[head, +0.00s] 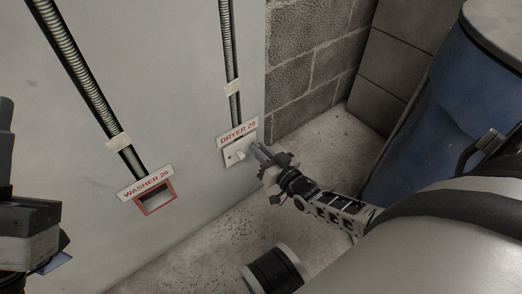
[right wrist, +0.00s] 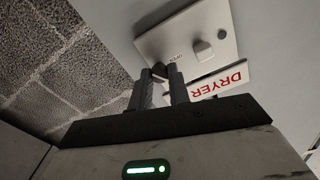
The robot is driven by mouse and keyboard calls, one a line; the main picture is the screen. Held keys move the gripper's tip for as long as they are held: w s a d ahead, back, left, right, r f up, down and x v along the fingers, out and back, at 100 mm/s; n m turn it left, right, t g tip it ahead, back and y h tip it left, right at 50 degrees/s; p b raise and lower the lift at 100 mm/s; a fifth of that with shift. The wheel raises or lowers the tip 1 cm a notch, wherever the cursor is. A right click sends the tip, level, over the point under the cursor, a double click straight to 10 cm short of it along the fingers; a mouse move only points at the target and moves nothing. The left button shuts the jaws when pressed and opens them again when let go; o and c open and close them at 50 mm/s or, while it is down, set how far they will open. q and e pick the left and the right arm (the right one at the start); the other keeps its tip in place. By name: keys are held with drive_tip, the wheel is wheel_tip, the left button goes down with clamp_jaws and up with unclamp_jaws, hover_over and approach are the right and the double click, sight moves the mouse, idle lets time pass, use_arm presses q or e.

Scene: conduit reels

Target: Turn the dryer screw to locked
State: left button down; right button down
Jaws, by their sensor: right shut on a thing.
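The dryer plate (head: 240,149) is a pale wall plate under the red-lettered DRYER 29 label (head: 238,132). It carries a pale raised knob (right wrist: 203,50) and, near the OPEN lettering, a small dark screw head (right wrist: 159,71). My right gripper (head: 259,153) reaches the plate's right side. In the right wrist view its two fingers (right wrist: 161,84) are close together at the dark screw, shut on it; the fingers hide part of it. At the left edge of the head view, part of what looks like my left gripper (head: 28,215) shows, cut off by the frame.
A red-framed opening (head: 155,197) under the WASHER 26 label (head: 147,182) is to the left. Ribbed conduits (head: 75,55) run down the wall. A block wall (head: 305,60) and a blue barrel (head: 440,110) stand to the right. Bare floor (head: 225,235) lies below.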

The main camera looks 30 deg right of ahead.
drive_tip(key=shift+s+f+m, duration=0.1)
drive_tip(key=shift+f+m, duration=0.05)
drive_tip(key=shift+m, duration=3.35)
drive_tip(key=c, duration=1.3)
unclamp_jaws()
